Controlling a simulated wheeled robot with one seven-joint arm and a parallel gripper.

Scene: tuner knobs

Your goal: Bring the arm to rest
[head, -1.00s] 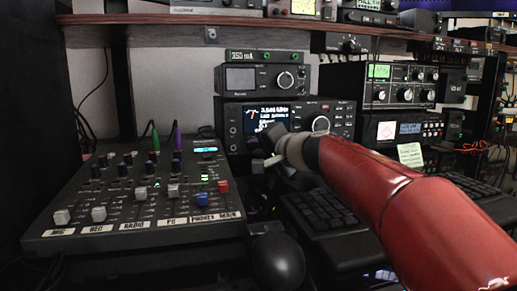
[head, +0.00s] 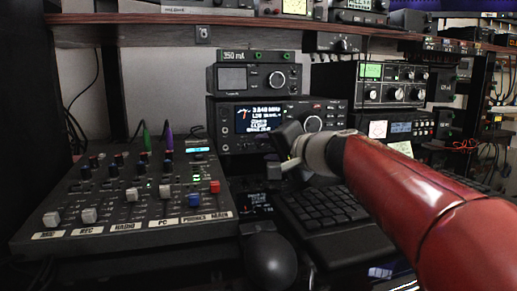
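My gripper (head: 279,160) shows at the end of my red arm, near the middle of the head view. It is in front of the lower radio and above the left end of the keyboard. Its fingers are small and dark here, so I cannot tell whether they are open or shut. I see nothing clearly held in it. The lower radio (head: 228,128) has a lit display and a large round knob (head: 313,123), which shows just above my wrist. My forearm covers part of the keyboard.
A mixer (head: 125,215) with sliders fills the left of the desk. A keyboard (head: 318,208) lies under my arm, with a dark round object (head: 270,260) in front. A smaller radio (head: 258,77) sits on the lower one. A tuner unit (head: 372,93) stands to the right, beneath a shelf (head: 150,19).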

